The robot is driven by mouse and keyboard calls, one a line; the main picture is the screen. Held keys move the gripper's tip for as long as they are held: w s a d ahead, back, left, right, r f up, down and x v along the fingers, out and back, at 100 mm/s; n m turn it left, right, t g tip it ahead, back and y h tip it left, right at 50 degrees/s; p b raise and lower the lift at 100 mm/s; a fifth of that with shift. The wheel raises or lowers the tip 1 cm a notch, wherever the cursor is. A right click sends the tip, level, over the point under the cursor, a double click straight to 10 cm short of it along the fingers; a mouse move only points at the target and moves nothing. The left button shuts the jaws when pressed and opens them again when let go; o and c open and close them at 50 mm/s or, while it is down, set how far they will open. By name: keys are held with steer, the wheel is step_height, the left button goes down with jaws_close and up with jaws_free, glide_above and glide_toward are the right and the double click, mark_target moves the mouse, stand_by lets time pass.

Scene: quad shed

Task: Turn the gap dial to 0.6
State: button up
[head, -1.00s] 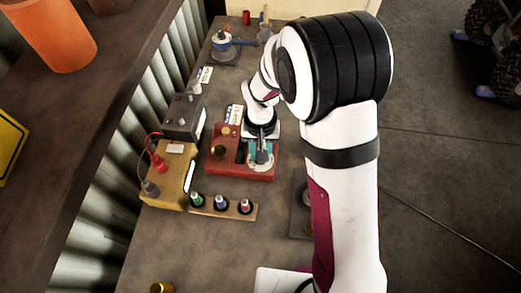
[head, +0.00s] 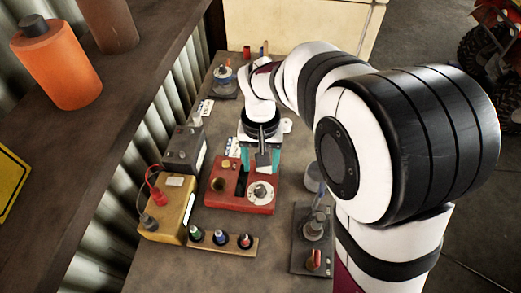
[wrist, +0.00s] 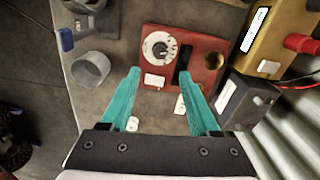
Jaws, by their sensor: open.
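The gap dial (head: 261,192) is a white disc with a grey knob on the right part of a red box (head: 224,203). It also shows in the wrist view (wrist: 160,47), fully uncovered; its markings are too small to read. My gripper (head: 261,165) has two teal fingers, spread wide and empty. In the head view it hangs behind the dial, apart from the knob. In the wrist view the gripper (wrist: 160,72) has its fingertips just below the dial in the picture, one to each side.
A yellow box (head: 170,206) with red and black leads and a grey box (head: 184,146) stand left of the red box. A wooden strip (head: 222,246) with coloured pieces lies in front. A dark plate (head: 312,240) with fittings and a grey cup (wrist: 91,68) stand to the right.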

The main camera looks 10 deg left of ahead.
step_height(320, 180, up, 5)
steer(key=shift+r, duration=0.1)
stand_by(0.3)
steer(key=s+d+m+y, duration=0.1)
steer(key=s+d+m, duration=0.2)
steer(key=s+d, duration=0.3)
steer(key=s+d+m, duration=0.3)
steer(key=s+d, duration=0.2)
steer(key=s, duration=0.9)
steer(key=shift+s+d+r+m+y, duration=0.3)
steer(key=shift+s+d+r+y, duration=0.05)
steer(key=shift+d+r+y, duration=0.05)
steer(key=shift+c, duration=0.4)
stand_by(0.7)
